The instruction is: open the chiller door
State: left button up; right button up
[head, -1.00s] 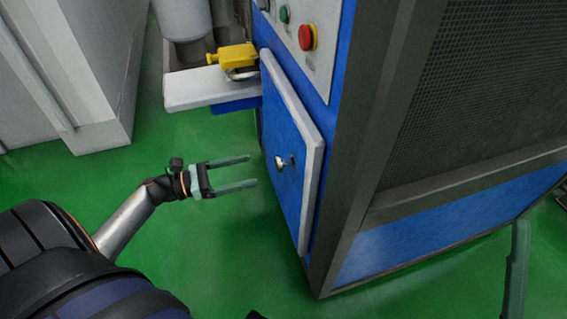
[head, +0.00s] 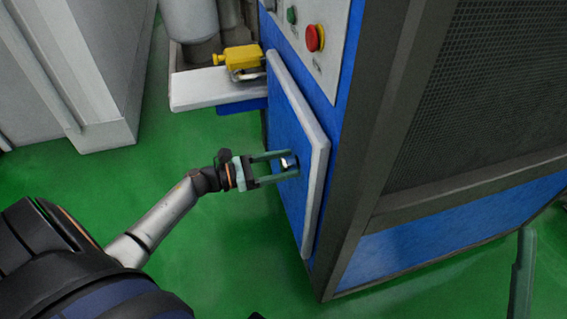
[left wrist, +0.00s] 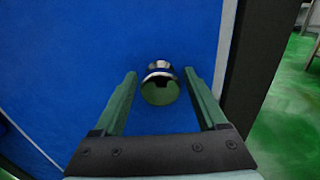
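The chiller door (head: 291,122) is a blue panel with a pale edge on the side of the blue and dark grey machine. It looks shut. Its round metal knob (head: 289,162) sits between the fingertips of my left gripper (head: 287,164). In the left wrist view the shiny knob (left wrist: 160,84) shows between the two green fingers, with a gap on each side, against the blue door (left wrist: 110,45). My left gripper is open around the knob and not closed on it. Part of my right gripper (head: 521,275) seems to show at the right edge; its fingertips are not clear.
A white shelf (head: 215,90) with a yellow part (head: 240,57) juts out left of the door's top. A red button (head: 315,38) and a green button (head: 292,15) are on the panel above. Green floor (head: 190,150) is clear left of the door.

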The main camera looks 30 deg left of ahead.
pick_arm(q)
grip_shut()
dwell(0.4)
